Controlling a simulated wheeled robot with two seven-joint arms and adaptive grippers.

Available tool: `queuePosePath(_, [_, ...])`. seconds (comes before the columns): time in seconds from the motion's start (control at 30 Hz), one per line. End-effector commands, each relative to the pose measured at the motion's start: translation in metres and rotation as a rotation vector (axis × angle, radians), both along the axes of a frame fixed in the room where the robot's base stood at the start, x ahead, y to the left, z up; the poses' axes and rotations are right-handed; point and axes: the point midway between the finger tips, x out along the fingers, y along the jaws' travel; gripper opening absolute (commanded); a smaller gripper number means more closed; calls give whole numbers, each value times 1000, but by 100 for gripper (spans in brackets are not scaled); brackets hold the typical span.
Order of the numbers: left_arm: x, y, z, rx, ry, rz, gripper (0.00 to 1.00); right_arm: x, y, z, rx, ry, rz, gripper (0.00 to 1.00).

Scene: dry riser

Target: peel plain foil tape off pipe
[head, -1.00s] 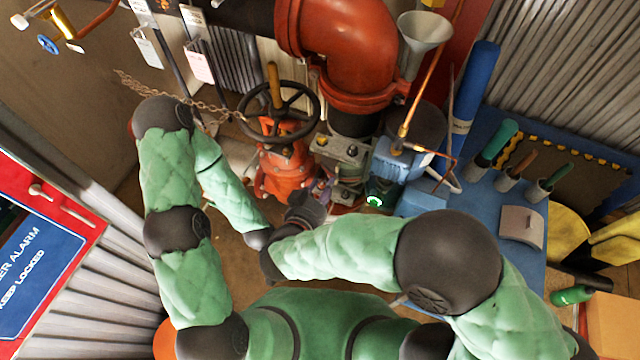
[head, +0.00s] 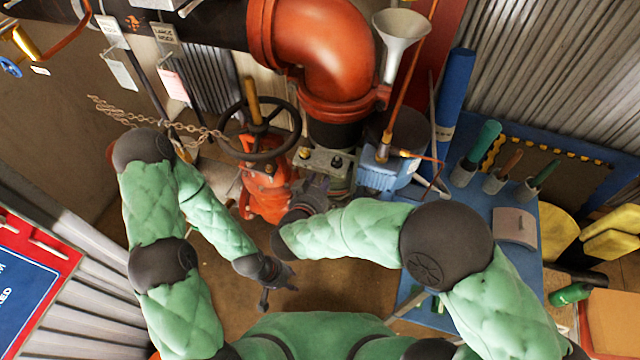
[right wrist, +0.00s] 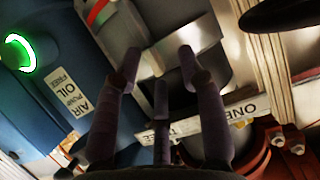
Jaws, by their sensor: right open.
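In the right wrist view, a pale grey pipe with shiny silver bands (right wrist: 195,62) lies just beyond my right gripper (right wrist: 160,66). I cannot tell for sure which band is the plain foil tape. The three fingers are spread and empty, and I cannot tell whether they touch the pipe. In the head view my right gripper (head: 318,190) is beside the pipework, below the red elbow pipe, and the tape is not distinguishable there. My left gripper (head: 275,288) is lower, apart from the pipework, with its fingers spread and nothing seen between them.
A red valve with a dark handwheel (head: 258,130) and chain stands left of the pipework. A large red elbow pipe (head: 325,45) is above. A blue bench (head: 520,275) with tool holders is at right. Open floor (head: 345,290) lies below my right forearm.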

Motion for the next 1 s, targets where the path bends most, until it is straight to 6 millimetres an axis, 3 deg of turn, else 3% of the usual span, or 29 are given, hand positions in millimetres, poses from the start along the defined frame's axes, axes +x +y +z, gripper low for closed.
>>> queuePosePath(0.1, [0, 0, 0, 0, 0, 0, 40, 0, 0, 0, 0, 0, 0, 40])
queuePosePath(0.23, [0, 0, 0, 0, 0, 0, 40, 0, 0, 0, 0, 0, 0, 4])
queuePosePath(0.27, [0, 0, 0, 0, 0, 0, 40, 0, 0, 0, 0, 0, 0, 0])
queuePosePath(0.53, [0, 0, 0, 0, 0, 0, 40, 0, 1, 0, 1, 1, 3, 0])
queuePosePath(0.57, [0, 0, 0, 0, 0, 0, 40, 0, 1, 0, 1, 1, 3, 6])
queuePosePath(0.6, [0, 0, 0, 0, 0, 0, 40, 0, 1, 0, 1, 1, 3, 0])
queuePosePath(1.0, [0, 0, 4, 0, 0, 0, 40, -6, 3, -1, 2, 3, 5, 0])
